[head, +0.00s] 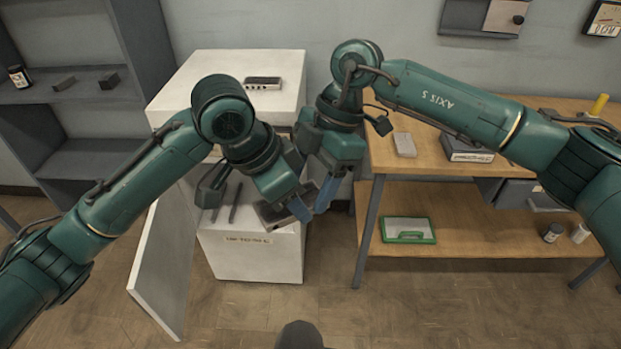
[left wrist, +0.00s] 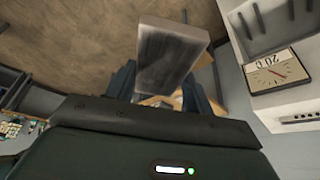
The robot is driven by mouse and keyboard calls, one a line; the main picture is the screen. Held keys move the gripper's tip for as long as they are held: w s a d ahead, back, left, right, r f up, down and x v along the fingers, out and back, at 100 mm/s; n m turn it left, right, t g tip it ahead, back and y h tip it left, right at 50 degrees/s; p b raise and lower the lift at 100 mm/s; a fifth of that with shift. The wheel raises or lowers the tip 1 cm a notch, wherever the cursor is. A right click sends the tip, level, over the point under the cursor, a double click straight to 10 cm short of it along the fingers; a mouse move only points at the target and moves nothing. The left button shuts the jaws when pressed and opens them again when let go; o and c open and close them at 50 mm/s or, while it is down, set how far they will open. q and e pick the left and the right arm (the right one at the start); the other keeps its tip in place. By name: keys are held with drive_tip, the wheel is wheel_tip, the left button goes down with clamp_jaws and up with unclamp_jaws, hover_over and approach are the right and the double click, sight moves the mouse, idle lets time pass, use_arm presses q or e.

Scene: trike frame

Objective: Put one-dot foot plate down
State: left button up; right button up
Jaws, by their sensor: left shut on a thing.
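My left gripper (head: 290,207) is shut on a flat grey plate (head: 272,214), held in front of the open white cabinet. The left wrist view shows the plate (left wrist: 170,58) between the two dark fingers, its broad grey face towards the camera. I cannot make out a dot on it. My right gripper (head: 326,190) has blue fingers pointing down, just right of the left gripper and close to it. The grippers overlap in the picture, and whether the right one is open or touches the plate is not clear.
The white cabinet (head: 250,262) has its door (head: 163,262) swung open at left; dark bars lie inside. A small dotted block (head: 262,83) sits on top. A wooden workbench (head: 440,160) stands right, with a green-edged tray (head: 408,241) on its lower shelf. Grey shelves (head: 95,157) stand left.

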drive_tip(key=shift+s, duration=0.15)
drive_tip(key=c, duration=0.4)
drive_tip(key=o, duration=0.9)
